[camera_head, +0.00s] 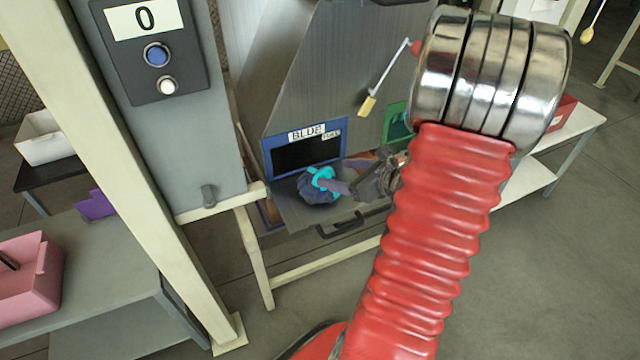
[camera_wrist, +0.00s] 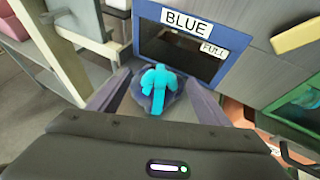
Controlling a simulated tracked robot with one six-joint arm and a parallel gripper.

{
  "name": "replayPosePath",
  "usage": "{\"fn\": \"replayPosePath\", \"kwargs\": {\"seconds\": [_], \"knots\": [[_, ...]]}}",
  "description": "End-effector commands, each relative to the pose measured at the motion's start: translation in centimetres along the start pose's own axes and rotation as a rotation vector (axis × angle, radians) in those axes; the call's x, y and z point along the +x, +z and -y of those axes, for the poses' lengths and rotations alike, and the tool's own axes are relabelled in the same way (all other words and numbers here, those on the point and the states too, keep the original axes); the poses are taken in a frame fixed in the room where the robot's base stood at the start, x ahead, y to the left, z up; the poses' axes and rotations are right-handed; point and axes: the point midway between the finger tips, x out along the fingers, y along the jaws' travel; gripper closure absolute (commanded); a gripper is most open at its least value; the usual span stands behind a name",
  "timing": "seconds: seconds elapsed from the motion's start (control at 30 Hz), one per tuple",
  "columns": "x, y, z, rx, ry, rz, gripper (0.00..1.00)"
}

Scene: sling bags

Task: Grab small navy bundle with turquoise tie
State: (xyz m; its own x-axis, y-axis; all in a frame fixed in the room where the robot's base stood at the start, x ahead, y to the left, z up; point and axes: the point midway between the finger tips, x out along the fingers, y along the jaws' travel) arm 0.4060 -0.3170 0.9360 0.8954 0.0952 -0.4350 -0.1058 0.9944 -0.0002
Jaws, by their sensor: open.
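The small navy bundle with a turquoise tie (camera_head: 318,186) sits on the grey tray (camera_head: 290,214) below the blue-framed opening labelled BLUE. It also shows in the wrist view (camera_wrist: 155,90), with the tie on top and a turquoise tail hanging toward me. My gripper (camera_head: 331,185) reaches in from the right in the head view. It is open, with one finger (camera_wrist: 107,88) left of the bundle and the other (camera_wrist: 206,100) right of it. I cannot tell whether either finger touches the bundle. The fingertips' far ends are partly hard to make out.
The blue-framed opening (camera_head: 308,152) with BLUE and FULL labels is right behind the bundle. A green-framed opening (camera_head: 397,122) lies to the right. A grey post with a button panel (camera_head: 155,55) stands at the left. A yellow-handled lever (camera_head: 368,104) hangs above.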

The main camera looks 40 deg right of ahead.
Motion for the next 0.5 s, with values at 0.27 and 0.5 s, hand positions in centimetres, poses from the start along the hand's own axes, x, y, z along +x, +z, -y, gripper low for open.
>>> {"fn": "replayPosePath", "kwargs": {"seconds": [0.27, 0.5], "knots": [[1.8, -0.1, 0.1, 0.002, 0.004, -0.001, 0.29], [4.7, -0.2, 0.2, 0.000, 0.004, 0.000, 0.29]]}}
